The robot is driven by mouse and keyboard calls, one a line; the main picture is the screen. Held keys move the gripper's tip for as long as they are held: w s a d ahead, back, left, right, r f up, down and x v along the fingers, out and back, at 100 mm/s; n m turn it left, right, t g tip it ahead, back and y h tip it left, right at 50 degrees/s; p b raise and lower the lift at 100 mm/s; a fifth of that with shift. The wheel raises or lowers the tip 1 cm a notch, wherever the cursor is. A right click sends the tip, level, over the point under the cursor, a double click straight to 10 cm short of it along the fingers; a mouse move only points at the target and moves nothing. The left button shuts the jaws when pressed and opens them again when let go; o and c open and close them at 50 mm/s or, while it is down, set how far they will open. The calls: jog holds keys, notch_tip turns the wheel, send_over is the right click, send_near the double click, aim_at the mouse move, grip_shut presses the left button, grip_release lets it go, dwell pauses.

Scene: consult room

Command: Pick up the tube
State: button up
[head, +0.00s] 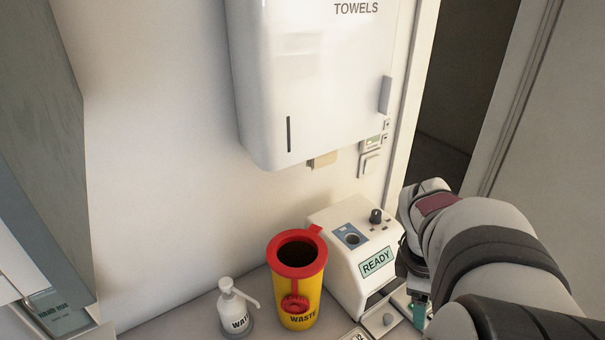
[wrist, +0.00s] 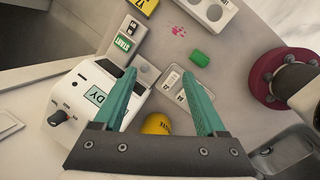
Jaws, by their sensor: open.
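No tube can be clearly made out in either view. In the wrist view a small green piece (wrist: 199,57) lies on the counter beyond my right fingertip; I cannot tell whether it is the tube or part of one. My gripper (wrist: 158,72) is open, its two teal fingers apart with nothing between them. Between and beyond them lies a small pale double plate (wrist: 171,84). In the head view my gripper's fingers (head: 419,309) show partly at the lower right, beside the white machine marked READY (head: 345,285), which has a round dark opening on top.
A yellow waste bin with a red rim (head: 303,283) and a white pump bottle (head: 234,309) stand left of the machine. A towel dispenser (head: 315,75) hangs above. In the wrist view a green START label (wrist: 123,43) and a white holed block (wrist: 207,10) stand farther out.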

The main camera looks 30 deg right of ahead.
jog(key=s+d+f+n+g, duration=0.15)
jog(key=s+d+n, duration=0.35)
jog(key=s+d, duration=0.6)
jog(key=shift+h, duration=0.3)
jog(key=x, duration=1)
jog(key=d+x, duration=0.1)
jog(key=x, duration=0.4)
jog(key=shift+s+d+f, duration=0.1)
jog(key=shift+s, duration=0.05)
grip_shut()
